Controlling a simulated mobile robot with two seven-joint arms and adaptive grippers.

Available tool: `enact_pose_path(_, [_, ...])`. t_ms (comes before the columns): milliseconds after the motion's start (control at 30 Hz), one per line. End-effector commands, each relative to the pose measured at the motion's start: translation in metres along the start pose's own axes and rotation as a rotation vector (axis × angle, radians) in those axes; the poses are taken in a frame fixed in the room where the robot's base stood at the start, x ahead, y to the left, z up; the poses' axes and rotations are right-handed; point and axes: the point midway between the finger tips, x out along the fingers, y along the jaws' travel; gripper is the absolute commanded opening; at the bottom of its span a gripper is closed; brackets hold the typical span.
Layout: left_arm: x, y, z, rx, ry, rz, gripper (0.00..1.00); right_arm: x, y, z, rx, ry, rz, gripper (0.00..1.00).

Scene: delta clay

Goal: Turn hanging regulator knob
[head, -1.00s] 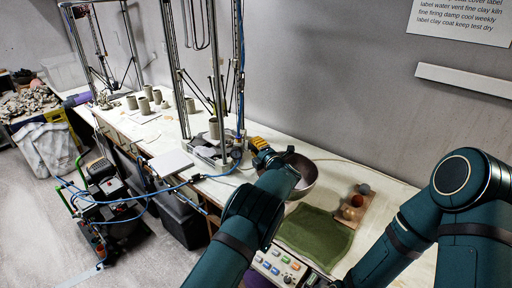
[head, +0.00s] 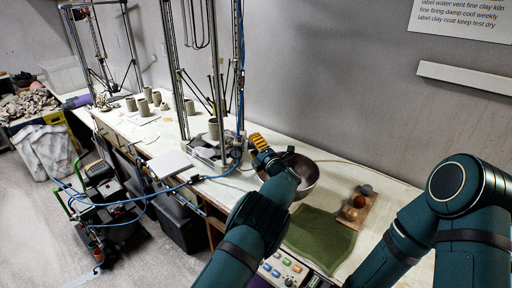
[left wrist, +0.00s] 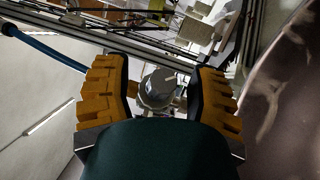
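The regulator knob is a grey, round cap with a pale pointer mark (left wrist: 160,88) in the left wrist view. In the head view the small dark regulator (head: 237,153) hangs by the blue hose at the printer frame's right post. My left gripper (head: 257,142), with yellow ridged fingers, is just right of it. In the left wrist view my left gripper (left wrist: 163,92) is open, its fingers on either side of the knob with a gap visible on each side. My right arm shows at the right, but its gripper is out of view.
A metal bowl (head: 305,178) sits close beside my left gripper on the white table (head: 345,165). The blue hose (head: 150,192) runs left to a compressor (head: 100,200).

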Motion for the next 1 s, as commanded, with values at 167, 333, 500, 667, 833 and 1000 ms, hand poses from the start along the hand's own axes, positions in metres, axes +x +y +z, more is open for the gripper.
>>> enact_pose_path(167, [-0.001, -0.001, 0.000, 0.001, 0.000, -0.002, 0.57, 0.000, 0.000, 0.000, 0.000, 0.000, 0.000, 0.47])
enact_pose_path(333, [-0.009, -0.001, 0.001, 0.002, -0.002, -0.003, 0.57, 0.000, 0.000, 0.000, 0.000, 0.000, 0.000, 0.47])
enact_pose_path(500, [-0.033, -0.001, 0.001, 0.003, -0.003, -0.003, 0.57, 0.000, 0.000, 0.000, 0.000, 0.000, 0.000, 0.47])
enact_pose_path(667, [-0.067, 0.000, 0.001, 0.003, -0.004, -0.002, 0.57, 0.000, 0.000, 0.000, 0.000, 0.000, 0.000, 0.47])
enact_pose_path(833, [-0.097, 0.000, 0.001, 0.002, -0.003, -0.001, 0.57, 0.000, 0.000, 0.000, 0.000, 0.000, 0.000, 0.47])
enact_pose_path(1000, [-0.115, -0.001, 0.000, 0.002, 0.000, -0.002, 0.57, 0.000, 0.000, 0.000, 0.000, 0.000, 0.000, 0.47])
